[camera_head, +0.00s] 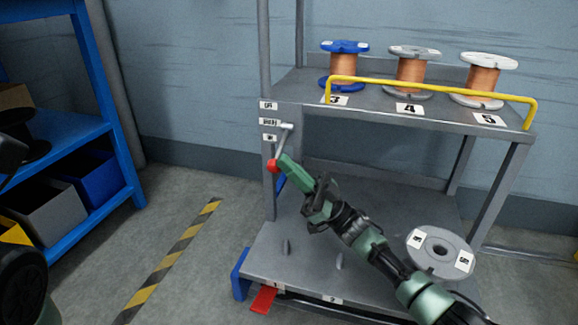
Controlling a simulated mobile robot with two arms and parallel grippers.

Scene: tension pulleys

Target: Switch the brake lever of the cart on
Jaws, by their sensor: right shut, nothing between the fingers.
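The cart (350,118) is a grey metal rack with two shelves. Its brake lever (280,145) is a grey rod with a red knob, on the front left post below several small labels. The rod slants, with its pivot end at the upper right and the red knob (273,166) at the lower left. My right gripper (284,162) is shut and empty. Its green fingertips are right beside the rod and knob; whether they touch I cannot tell. Part of my left arm shows at the left edge, but its gripper does not.
Several wire spools (411,70) stand on the upper shelf behind a yellow bar (430,88). A grey disc (439,246) lies on the lower shelf near my right arm. A red pedal (264,300) sits below the cart. A blue shelf (125,170) stands left, with free floor between.

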